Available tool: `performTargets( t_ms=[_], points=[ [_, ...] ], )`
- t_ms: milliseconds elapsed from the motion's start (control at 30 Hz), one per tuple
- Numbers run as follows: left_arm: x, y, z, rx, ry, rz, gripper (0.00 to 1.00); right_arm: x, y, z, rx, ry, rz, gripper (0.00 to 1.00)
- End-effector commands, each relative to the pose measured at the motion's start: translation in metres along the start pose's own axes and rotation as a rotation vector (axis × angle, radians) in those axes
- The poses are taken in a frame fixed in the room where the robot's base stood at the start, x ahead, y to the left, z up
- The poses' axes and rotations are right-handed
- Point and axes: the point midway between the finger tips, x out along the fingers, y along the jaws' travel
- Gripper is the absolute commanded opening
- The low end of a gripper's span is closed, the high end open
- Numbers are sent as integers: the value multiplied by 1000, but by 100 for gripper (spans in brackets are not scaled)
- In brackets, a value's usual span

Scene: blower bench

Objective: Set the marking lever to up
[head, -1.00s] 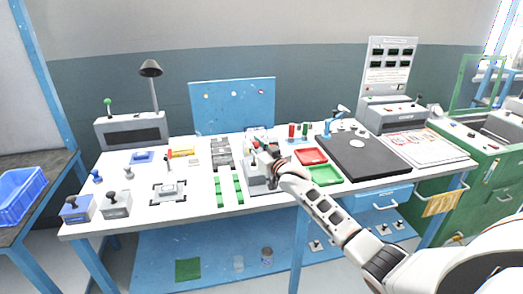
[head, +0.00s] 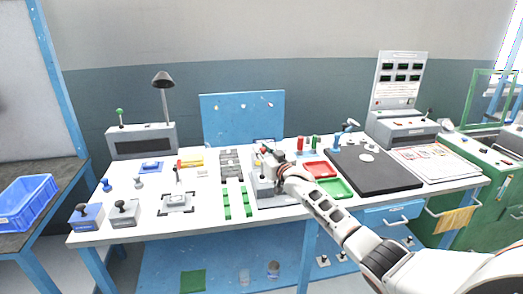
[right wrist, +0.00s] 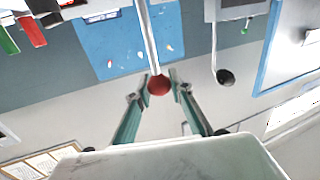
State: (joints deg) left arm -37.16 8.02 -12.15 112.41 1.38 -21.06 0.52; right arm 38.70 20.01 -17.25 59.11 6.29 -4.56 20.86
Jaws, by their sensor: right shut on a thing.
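The marking lever is a thin metal rod with a red ball knob (right wrist: 159,86), seen close up in the right wrist view. It belongs to a grey box-shaped device (head: 272,196) near the middle of the bench. My right gripper (right wrist: 159,84) has its two fingers on either side of the red knob and is shut on it. In the head view my right gripper (head: 268,158) hides most of the lever, so its exact tilt is hard to tell there. My left gripper is not in view.
Green strips (head: 227,203) lie left of the device. A red tray (head: 319,170) and a green tray (head: 335,188) lie to its right, beside a dark mat (head: 372,170).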

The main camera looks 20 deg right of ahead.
Motion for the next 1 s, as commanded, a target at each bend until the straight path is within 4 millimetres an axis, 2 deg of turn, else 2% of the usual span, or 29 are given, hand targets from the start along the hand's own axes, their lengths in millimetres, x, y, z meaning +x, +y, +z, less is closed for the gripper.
performTargets(
  t_ms=[100,133,200,667,767,1000],
  points=[
    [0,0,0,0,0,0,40,-1,4,3,-3,-5,5,0],
    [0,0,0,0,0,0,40,-1,4,3,-3,-6,5,26],
    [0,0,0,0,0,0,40,-1,3,3,-3,-5,5,38],
    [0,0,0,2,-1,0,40,-6,1,3,-1,-4,2,38],
    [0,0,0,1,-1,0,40,-15,1,3,-1,-4,1,38],
    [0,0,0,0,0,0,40,-49,2,3,-1,-5,2,38]
  ],
)
